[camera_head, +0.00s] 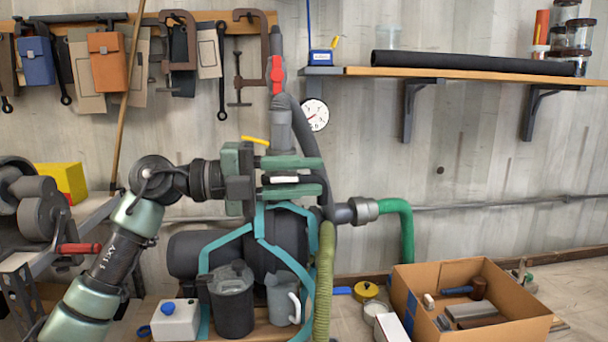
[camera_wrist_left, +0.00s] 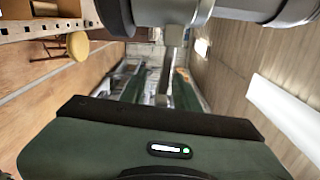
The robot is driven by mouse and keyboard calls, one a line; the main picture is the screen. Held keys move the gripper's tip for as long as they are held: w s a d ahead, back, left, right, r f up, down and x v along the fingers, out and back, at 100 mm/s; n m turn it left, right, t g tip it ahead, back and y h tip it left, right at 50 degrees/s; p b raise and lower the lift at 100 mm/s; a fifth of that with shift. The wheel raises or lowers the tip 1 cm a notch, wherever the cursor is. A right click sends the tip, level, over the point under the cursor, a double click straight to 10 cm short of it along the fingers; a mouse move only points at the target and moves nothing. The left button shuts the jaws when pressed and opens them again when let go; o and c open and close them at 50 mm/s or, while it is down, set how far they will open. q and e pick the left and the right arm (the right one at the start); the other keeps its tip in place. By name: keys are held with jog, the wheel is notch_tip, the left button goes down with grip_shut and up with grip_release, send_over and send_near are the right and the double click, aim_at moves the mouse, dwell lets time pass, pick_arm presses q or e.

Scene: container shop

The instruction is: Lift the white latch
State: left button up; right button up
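My left gripper (camera_head: 293,177) reaches in from the left above the dark tank, with its green fingers one above the other and pointing right. The fingers are apart. A small white bar (camera_head: 285,180) on a dark part shows between them. It may be the white latch, but I cannot tell whether it touches a finger. In the left wrist view the gripper (camera_wrist_left: 158,88) shows two fingers with a gap, and blurred grey and white parts beyond it. No latch stands out there. My right gripper is in neither view.
A vertical pipe (camera_head: 280,128) with a yellow lever (camera_head: 255,140) and red handle (camera_head: 277,75) rises close by the gripper. A green hose (camera_head: 407,230) runs right. A cardboard box (camera_head: 405,280) stands at lower right.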

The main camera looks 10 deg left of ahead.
pick_arm(q)
jog(key=shift+a, duration=0.1)
grip_shut()
jog(key=r+n+p, duration=0.1)
jog(key=n+p, duration=0.1)
jog(key=p, duration=0.2)
jog(key=shift+r+n, duration=0.2)
jog(key=shift+n, duration=0.1)
grip_release()
